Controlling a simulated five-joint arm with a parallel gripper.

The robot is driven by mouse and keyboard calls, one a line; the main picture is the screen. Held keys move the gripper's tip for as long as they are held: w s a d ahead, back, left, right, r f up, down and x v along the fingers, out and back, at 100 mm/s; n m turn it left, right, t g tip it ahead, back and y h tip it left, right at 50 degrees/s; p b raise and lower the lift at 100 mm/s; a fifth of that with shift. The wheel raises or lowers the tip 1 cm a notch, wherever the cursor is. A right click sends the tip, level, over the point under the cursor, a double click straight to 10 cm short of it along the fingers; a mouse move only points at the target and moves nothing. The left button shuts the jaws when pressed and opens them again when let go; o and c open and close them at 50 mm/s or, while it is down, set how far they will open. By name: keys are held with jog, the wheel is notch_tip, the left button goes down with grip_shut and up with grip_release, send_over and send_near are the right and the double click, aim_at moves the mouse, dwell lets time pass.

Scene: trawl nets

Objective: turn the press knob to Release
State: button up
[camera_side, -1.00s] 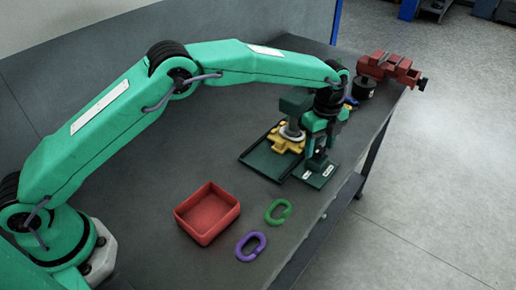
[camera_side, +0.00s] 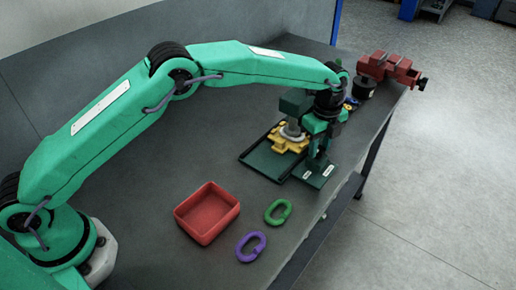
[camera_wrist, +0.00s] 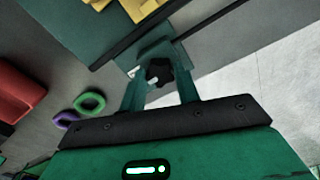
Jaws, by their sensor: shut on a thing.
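My gripper (camera_side: 317,150) points down over the dark green press plate (camera_side: 318,178) at the right of the press. In the wrist view its two teal fingers (camera_wrist: 159,80) are shut on a small dark knob (camera_wrist: 158,73). The knob is hidden by the fingers in the side view. Two small white labels (camera_side: 306,173) sit on the plate's front, too small to read, so I cannot tell the knob's setting. The press head (camera_side: 294,103) is dark green, with a grey ram (camera_side: 292,128) above a yellow piece (camera_side: 287,143).
A dark green tray (camera_side: 262,164) lies under the yellow piece. A red open box (camera_side: 207,213), a green link (camera_side: 278,212) and a purple link (camera_side: 251,247) lie nearer the front. A red vise (camera_side: 390,69) stands at the far right corner. The table's right edge is close.

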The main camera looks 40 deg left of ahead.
jog(key=n, duration=1.3)
jog(key=shift+r, duration=0.1)
jog(key=n, duration=0.4)
jog(key=shift+n, duration=0.3)
dwell(0.3)
jog(key=o, duration=1)
jog(key=shift+c, duration=0.2)
